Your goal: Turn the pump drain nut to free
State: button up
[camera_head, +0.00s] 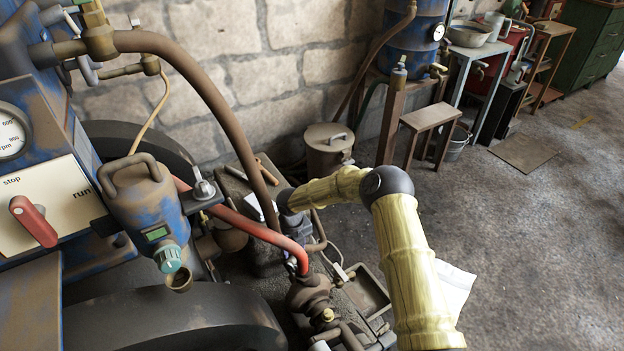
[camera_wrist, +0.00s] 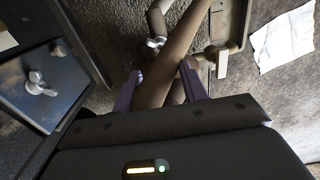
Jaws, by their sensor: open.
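In the wrist view my gripper (camera_wrist: 163,78) is open, its two purple-grey fingers spread apart. A brown pipe (camera_wrist: 172,60) passes through the space between and beyond them; I cannot tell whether they touch it. Just beyond is a small pale winged fitting (camera_wrist: 155,43) on a pipe. I cannot tell for sure if it is the drain nut. In the head view my yellow arm reaches left to the pump area, and its gripper end is mostly hidden behind hoses. A rusty pump body (camera_head: 310,292) with a brass fitting sits in front of it.
A red hose (camera_head: 245,225) and a thick brown hose (camera_head: 215,95) cross near my wrist. A metal plate with a wing nut (camera_wrist: 38,84) is at left in the wrist view. A tray (camera_head: 366,292) and white paper (camera_head: 455,287) lie at right.

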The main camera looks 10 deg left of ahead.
jog(key=w+d+r+n+t+p, duration=0.2)
jog(key=w+r+n+p, duration=0.1)
jog(key=r, duration=0.8)
jog(key=w+d+r+n+t+p, duration=0.3)
jog(key=r+p, duration=0.2)
jog(key=r, duration=0.6)
jog(key=shift+w, duration=0.15)
jog(key=s+d+r+n+t+y, duration=0.1)
jog(key=s+d+r+n, duration=0.15)
jog(key=r+n, duration=0.3)
jog(key=s+d+r+n+t+y, duration=0.1)
jog(key=d+r+n+t, duration=0.1)
jog(key=d+r+n, duration=0.3)
jog(key=s+d+r+n+g, duration=0.1)
jog(key=s+d+n, duration=0.3)
jog(key=s, duration=0.4)
jog(key=s+d+r+n+g+h, duration=0.1)
jog(key=s+d+n, duration=0.3)
jog(key=s, duration=0.5)
jog(key=s+d+r+n+g+h, duration=0.1)
jog(key=s+d+n+g, duration=0.2)
jog(key=s+d, duration=0.4)
jog(key=shift+s+n, duration=0.55)
jog(key=shift+s, duration=0.1)
